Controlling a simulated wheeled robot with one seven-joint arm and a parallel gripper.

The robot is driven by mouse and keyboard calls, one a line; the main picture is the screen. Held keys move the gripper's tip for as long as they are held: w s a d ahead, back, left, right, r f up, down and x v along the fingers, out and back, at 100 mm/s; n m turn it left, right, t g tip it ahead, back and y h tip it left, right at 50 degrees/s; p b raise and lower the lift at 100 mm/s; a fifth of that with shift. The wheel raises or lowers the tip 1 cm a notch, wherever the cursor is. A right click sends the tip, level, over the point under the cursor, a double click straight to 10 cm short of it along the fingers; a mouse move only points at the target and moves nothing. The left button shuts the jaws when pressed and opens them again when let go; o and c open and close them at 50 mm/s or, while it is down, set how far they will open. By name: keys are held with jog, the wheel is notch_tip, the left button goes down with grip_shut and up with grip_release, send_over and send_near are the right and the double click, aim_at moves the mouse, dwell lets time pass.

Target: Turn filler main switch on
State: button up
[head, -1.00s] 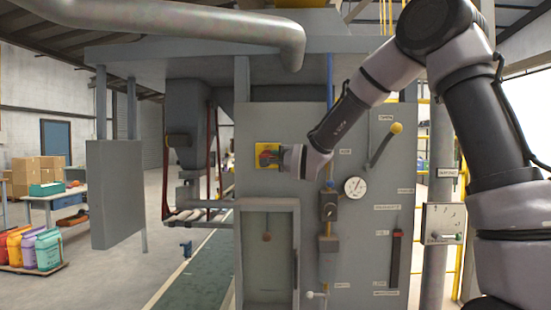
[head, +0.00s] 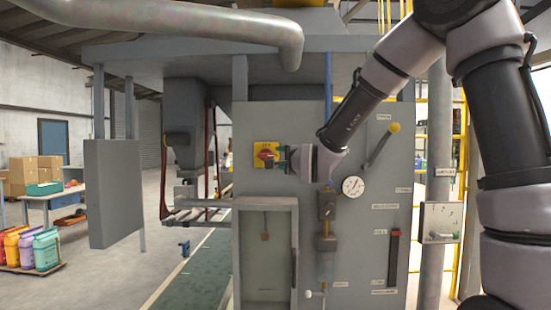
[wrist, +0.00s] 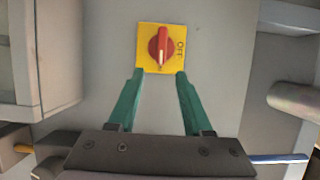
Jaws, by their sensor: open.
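The main switch is a red rotary knob (wrist: 159,47) on a yellow square plate (wrist: 145,65), fixed to the grey front panel of the filler. In the wrist view the word OFF shows on the plate beside the knob. The switch also shows in the head view (head: 265,155), at the panel's upper left. My gripper (wrist: 159,74) is open and empty, with its two green fingers pointing at the plate. The fingertips appear near the plate's lower edge in the wrist view, one on each side below the knob. I cannot tell whether they touch the plate.
A glazed box (head: 266,255) juts from the panel below the switch. A yellow-knobbed lever (head: 381,145), a round gauge (head: 352,186) and a valve pipe (head: 326,215) lie right of it. A grey box (head: 113,195) hangs at left.

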jog(key=v, duration=0.4)
jog(key=shift+s+d, duration=0.1)
jog(key=shift+s, duration=0.15)
jog(key=s+d+f+n+g+h, duration=0.1)
jog(key=s+d+n+g+h, duration=0.15)
jog(key=s+d, duration=0.45)
jog(key=s+d+n+g+h, duration=0.2)
jog(key=s+d+n+g, duration=0.15)
jog(key=d, duration=0.55)
jog(key=s+d+f+n+g, duration=0.1)
jog(key=s+d+n, duration=0.1)
jog(key=s, duration=0.6)
jog(key=s+d+f+n+g, duration=0.1)
jog(key=s+d+f+g, duration=0.1)
jog(key=s+d, duration=0.3)
jog(key=s, duration=0.3)
jog(key=shift+n+g, duration=0.3)
jog(key=shift+n, duration=0.1)
